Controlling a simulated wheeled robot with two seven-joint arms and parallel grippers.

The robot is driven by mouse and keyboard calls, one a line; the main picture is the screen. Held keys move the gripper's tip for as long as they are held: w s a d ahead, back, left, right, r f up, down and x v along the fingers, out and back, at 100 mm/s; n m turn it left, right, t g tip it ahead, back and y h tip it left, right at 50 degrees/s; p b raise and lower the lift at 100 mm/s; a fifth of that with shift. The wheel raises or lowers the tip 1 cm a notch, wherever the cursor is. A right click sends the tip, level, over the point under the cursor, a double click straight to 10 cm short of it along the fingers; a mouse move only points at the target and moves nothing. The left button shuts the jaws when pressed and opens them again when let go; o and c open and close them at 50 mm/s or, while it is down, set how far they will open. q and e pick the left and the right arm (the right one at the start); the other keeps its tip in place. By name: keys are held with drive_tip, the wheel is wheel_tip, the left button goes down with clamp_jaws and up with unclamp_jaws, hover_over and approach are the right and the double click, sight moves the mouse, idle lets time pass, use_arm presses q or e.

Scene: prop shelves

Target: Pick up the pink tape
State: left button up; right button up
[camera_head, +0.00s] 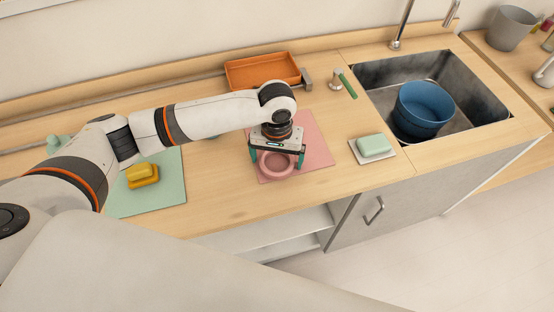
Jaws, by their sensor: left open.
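The pink tape (276,172) is a ring lying on the pink mat (314,151) on the wooden counter. My left gripper (276,164) points down over the tape, with its two dark teal fingers apart, one at each side of the ring. The gripper body hides the back part of the ring. I cannot tell whether the fingers touch the tape. My right gripper is not in view.
An orange tray (262,71) stands behind. A green sponge (374,146) lies to the right, near a sink (474,101) with blue bowls (424,106). Bare counter lies between the mats.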

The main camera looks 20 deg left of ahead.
use_arm(q)
drive_tip(key=c, duration=1.1)
drive_tip(key=shift+r, duration=0.1)
